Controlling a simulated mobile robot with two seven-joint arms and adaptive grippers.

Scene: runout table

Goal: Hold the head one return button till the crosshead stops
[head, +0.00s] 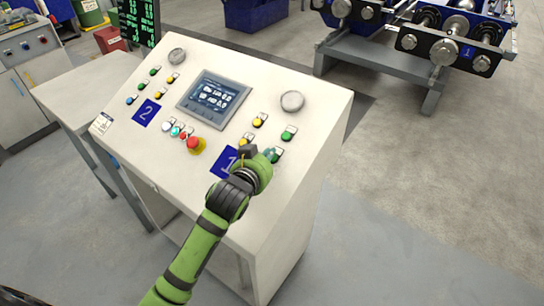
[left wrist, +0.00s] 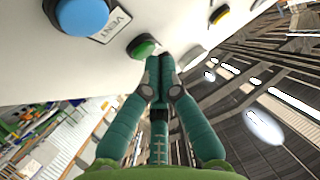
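The white sloped control console (head: 120,75) carries a blue plate marked 1 (head: 222,163), with yellow (head: 259,120) and green (head: 289,132) buttons near it. Button labels are too small to read in the head view. My left gripper (head: 272,155) is at the console face beside plate 1 and hides part of the buttons there. In the left wrist view its teal fingers (left wrist: 160,65) are together and hold nothing visible. The tips are close to a green button (left wrist: 142,46); contact cannot be told. A large blue button (left wrist: 82,16) has a VENT label. My right gripper is out of view.
A display (head: 213,98), a red emergency stop (head: 194,143) and a plate marked 2 (head: 146,112) are on the console. A side table (head: 85,90) stands at left. Roller machinery (head: 445,40) is at the back right. The floor at right is clear.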

